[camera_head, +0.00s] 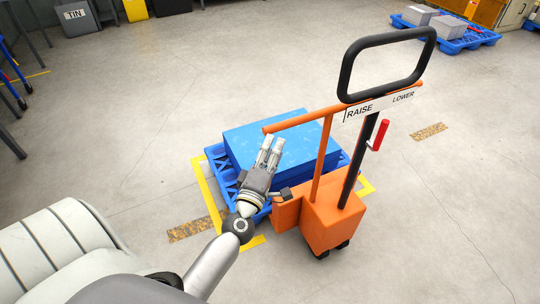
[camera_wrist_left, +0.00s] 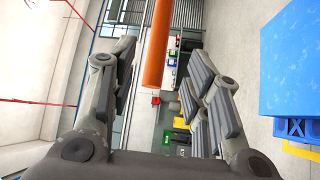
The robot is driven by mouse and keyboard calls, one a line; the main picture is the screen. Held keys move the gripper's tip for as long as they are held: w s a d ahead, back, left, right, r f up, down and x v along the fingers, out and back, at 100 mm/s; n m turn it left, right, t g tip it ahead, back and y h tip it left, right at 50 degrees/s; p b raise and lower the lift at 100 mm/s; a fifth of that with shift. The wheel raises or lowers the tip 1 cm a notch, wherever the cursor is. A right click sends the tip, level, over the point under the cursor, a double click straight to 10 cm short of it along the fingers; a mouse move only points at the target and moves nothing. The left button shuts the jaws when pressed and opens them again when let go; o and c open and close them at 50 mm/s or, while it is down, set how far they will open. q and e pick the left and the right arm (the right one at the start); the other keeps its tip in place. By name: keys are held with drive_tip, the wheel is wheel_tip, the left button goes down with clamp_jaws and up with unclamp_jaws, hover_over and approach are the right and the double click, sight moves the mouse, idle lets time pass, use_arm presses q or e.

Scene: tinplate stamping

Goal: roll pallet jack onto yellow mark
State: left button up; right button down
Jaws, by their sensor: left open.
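The orange pallet jack (camera_head: 325,217) stands upright right of centre, with a black loop handle (camera_head: 345,75), an orange crossbar (camera_head: 300,119) and a red lever (camera_head: 379,135). A blue pallet (camera_head: 222,168) carrying a blue block (camera_head: 270,140) sits at the jack. The yellow mark (camera_head: 207,190) is an outline on the floor showing around the pallet, partly hidden. My left gripper (camera_head: 269,150) is open and empty, just below the crossbar's left end in the picture. In the left wrist view the orange bar (camera_wrist_left: 157,50) shows between its open fingers. My right gripper is not seen.
Worn striped patches (camera_head: 429,132) lie on the floor on both sides. Another blue pallet (camera_head: 452,42) with grey blocks stands at the far right. A grey bin labelled TIN (camera_head: 75,18) stands at the back left. The floor between is mostly clear.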

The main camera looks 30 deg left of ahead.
use_arm(q)
drive_tip(key=shift+v, duration=0.9)
drive_tip(key=s+d+f+m+g+h, duration=0.2)
drive_tip(key=s+d+f+m+g, duration=0.15)
drive_tip(key=f, duration=0.75)
drive_tip(key=s+d+f+m+g+h+p, duration=0.1)
drive_tip(key=s+d+f+m+g+h, duration=0.3)
drive_tip(key=f, duration=0.7)
drive_tip(key=s+d+f+m+g+y, duration=0.15)
drive_tip(key=f+m, duration=0.35)
drive_tip(key=f, duration=0.6)
drive_tip(key=s+f+m+g, duration=0.3)
drive_tip(key=s+f, duration=0.3)
drive_tip(key=s, duration=0.5)
drive_tip(key=s+a+f+m+g+p, duration=0.1)
drive_tip(key=s+f+m+g, duration=0.2)
drive_tip(key=s+f, duration=0.4)
drive_tip(key=s+f+m+g, duration=0.3)
drive_tip(key=s+f, duration=0.3)
drive_tip(key=s, duration=0.9)
drive_tip(key=shift+a+f, duration=0.2)
drive_tip(key=shift+a, duration=0.2)
